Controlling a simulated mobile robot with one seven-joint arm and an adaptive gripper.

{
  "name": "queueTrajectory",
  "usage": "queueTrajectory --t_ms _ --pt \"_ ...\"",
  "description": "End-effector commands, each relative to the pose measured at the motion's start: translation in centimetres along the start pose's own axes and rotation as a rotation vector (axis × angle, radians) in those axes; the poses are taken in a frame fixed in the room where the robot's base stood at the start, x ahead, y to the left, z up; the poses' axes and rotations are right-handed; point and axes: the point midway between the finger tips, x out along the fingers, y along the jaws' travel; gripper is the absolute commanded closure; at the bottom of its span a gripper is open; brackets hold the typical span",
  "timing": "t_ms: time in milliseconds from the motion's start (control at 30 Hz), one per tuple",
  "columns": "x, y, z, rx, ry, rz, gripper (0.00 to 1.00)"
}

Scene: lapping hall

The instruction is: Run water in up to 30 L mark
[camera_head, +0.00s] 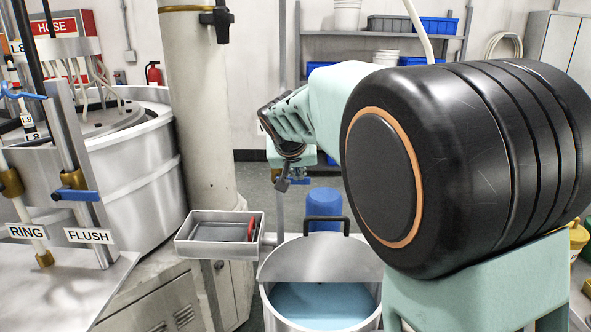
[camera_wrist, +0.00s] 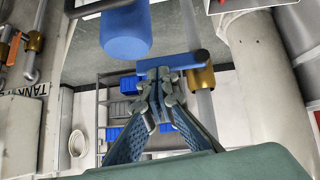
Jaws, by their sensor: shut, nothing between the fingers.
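A round metal tank (camera_head: 375,300) with a half lid and dark handle stands at bottom centre of the head view. Bluish water (camera_head: 318,302) shows inside; I see no litre marks. My gripper (camera_head: 283,182) is above and behind the tank, shut and empty. In the wrist view my gripper (camera_wrist: 158,92) has its fingertips at a blue valve lever (camera_wrist: 178,62), overlapping it; I cannot tell whether they touch. The lever sits by a brass fitting (camera_wrist: 200,79) on a vertical pipe. The fingers partly hide it. A label reading TANK (camera_wrist: 41,92) shows at left.
A blue cylinder (camera_head: 323,203) stands behind the tank; it also shows in the wrist view (camera_wrist: 125,32). A metal tray (camera_head: 215,245) holding a red item juts out left of the tank, beside a thick column (camera_head: 200,110). RING and FLUSH valves (camera_head: 75,194) stand at left.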

Motion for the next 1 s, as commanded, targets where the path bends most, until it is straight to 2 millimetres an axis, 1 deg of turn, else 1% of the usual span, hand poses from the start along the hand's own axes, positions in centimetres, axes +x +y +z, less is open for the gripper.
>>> queueTrajectory --t_ms 67,167,267,400,467,600,700,800,900,1000 --pt "0.1 0.2 0.2 0.0 -0.006 0.004 1.0" --pt "-0.4 0.4 -0.4 0.001 -0.005 0.004 1.0" --pt "-1.4 0.8 -1.6 0.001 -0.002 0.003 1.0" --pt "-3.3 1.5 -3.7 0.002 0.002 0.002 1.0" --pt "-4.2 1.4 -3.0 0.001 0.004 -0.002 1.0" --pt "-7.3 1.6 -3.0 0.002 0.005 -0.002 1.0" --pt "-9.3 1.7 -3.0 0.001 0.005 -0.001 1.0" --pt "-10.8 1.9 -3.0 0.002 0.003 -0.001 1.0" --pt "-11.9 1.9 -3.0 0.001 0.002 0.0 1.0" --pt "-12.4 2.0 -3.0 0.001 0.001 0.0 1.0"
